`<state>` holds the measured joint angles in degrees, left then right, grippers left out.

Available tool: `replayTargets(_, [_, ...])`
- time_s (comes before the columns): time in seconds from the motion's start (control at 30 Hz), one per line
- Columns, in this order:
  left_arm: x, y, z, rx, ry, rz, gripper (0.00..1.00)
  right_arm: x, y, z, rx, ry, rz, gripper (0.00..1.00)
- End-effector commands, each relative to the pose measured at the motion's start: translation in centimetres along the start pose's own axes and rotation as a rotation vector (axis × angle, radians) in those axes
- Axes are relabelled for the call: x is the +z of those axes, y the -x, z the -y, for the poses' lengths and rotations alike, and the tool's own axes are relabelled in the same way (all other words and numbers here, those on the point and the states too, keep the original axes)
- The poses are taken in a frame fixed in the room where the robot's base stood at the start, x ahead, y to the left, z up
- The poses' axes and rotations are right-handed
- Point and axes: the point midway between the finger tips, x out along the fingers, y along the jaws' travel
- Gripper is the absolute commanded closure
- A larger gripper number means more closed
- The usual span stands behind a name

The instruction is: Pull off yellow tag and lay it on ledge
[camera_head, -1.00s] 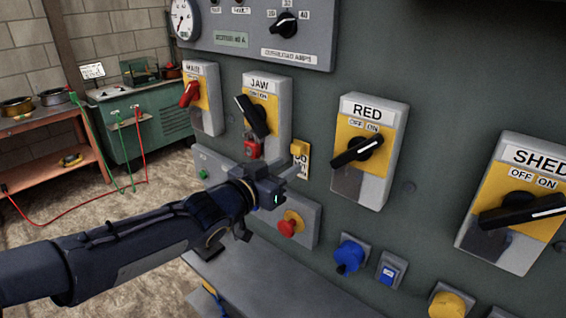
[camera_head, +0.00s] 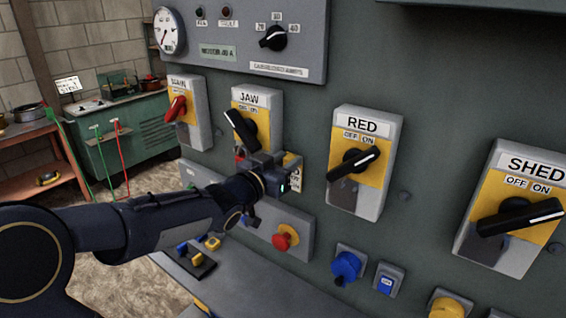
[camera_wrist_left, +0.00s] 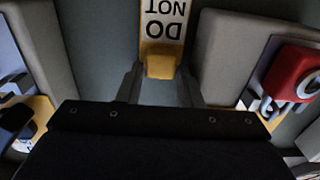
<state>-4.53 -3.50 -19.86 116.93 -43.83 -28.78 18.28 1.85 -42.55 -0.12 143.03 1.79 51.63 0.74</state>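The yellow tag (camera_wrist_left: 162,47) hangs on the grey-green panel, with a white "DO NOT" plate and a yellow block at its end, upside down in the left wrist view. In the head view the tag (camera_head: 294,163) is partly hidden behind my left gripper (camera_head: 285,172). In the left wrist view my left gripper (camera_wrist_left: 159,82) is open, with one finger on each side of the yellow block; I cannot tell whether they touch it. The grey ledge (camera_head: 250,277) runs below the panel. My right gripper is not in view.
A red padlock (camera_wrist_left: 292,73) hangs beside the tag, under the JAW switch (camera_head: 243,128). The RED switch (camera_head: 357,160) stands right of the gripper. A red button (camera_head: 285,238) is below. A black tray (camera_head: 203,269) with blue and yellow pieces lies on the ledge's left part.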

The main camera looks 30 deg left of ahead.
Motion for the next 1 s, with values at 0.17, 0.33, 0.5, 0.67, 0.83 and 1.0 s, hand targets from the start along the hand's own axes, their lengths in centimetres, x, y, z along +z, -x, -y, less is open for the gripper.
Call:
replayTargets(0.17, [0.0, 0.0, 0.0, 0.0, 0.0, 0.0, 0.9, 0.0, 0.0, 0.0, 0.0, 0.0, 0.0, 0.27])
replayTargets(0.33, [0.0, 0.1, 0.0, 0.0, 0.0, 0.001, 0.95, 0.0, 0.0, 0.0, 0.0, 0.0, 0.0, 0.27])
replayTargets(0.5, [0.0, 0.2, 0.0, -0.001, 0.0, 0.001, 0.95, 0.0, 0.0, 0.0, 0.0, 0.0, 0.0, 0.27])
replayTargets(0.67, [-0.1, 0.7, 0.1, -0.001, 0.0, 0.0, 0.95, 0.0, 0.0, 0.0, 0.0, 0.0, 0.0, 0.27])
replayTargets(0.83, [-0.1, 1.6, 0.1, -0.001, 0.0, 0.0, 0.95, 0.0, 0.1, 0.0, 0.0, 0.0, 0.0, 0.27])
replayTargets(1.0, [0.0, 2.5, 0.0, -0.001, 0.0, 0.0, 0.95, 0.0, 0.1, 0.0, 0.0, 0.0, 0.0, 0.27])
